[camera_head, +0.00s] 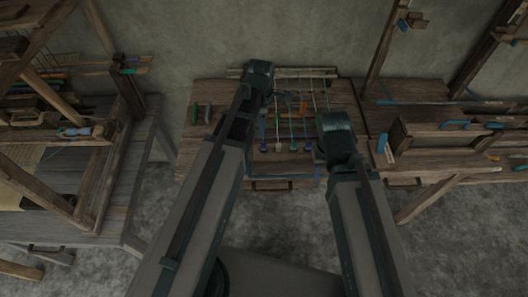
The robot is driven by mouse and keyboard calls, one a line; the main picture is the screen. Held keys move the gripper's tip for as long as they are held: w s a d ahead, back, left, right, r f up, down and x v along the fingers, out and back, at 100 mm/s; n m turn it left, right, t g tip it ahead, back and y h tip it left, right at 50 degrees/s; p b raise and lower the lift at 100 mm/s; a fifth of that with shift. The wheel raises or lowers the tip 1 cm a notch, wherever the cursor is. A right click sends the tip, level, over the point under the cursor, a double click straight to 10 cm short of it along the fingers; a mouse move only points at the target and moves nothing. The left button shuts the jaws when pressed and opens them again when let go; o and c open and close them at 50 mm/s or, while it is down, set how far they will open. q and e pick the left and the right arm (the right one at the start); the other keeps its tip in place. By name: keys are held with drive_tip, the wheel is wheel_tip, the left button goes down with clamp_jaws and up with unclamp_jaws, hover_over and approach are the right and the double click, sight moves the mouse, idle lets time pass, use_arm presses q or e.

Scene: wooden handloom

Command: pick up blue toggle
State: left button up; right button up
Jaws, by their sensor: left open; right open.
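Several small coloured toggles hang on cords in a row across the wooden table (220,92). A dark blue toggle (263,148) is at the left end of the row, and a blue-violet one (309,149) is at the right end. I cannot tell which of them is the blue toggle meant. My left gripper (260,73) is open, over the back of the table, above and left of the cords. My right gripper (335,124) is open, just right of the row. The fingers are small and dark, and nothing shows held in either.
A green piece (195,114) lies at the table's left. An orange piece (303,106) is among the cords. A wooden loom frame (85,150) stands at the left. A wooden bench with a box frame (440,140) adjoins at the right.

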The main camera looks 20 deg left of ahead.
sight(264, 144)
use_arm(q)
wheel_tip(264, 144, down, 6)
drive_tip(key=b, duration=0.4)
drive_tip(key=shift+b, duration=0.4)
drive_tip(key=shift+r, duration=0.1)
drive_tip(key=f+b, duration=0.5)
drive_tip(key=shift+d+f, duration=0.15)
drive_tip(key=shift+d, duration=0.2)
clamp_jaws()
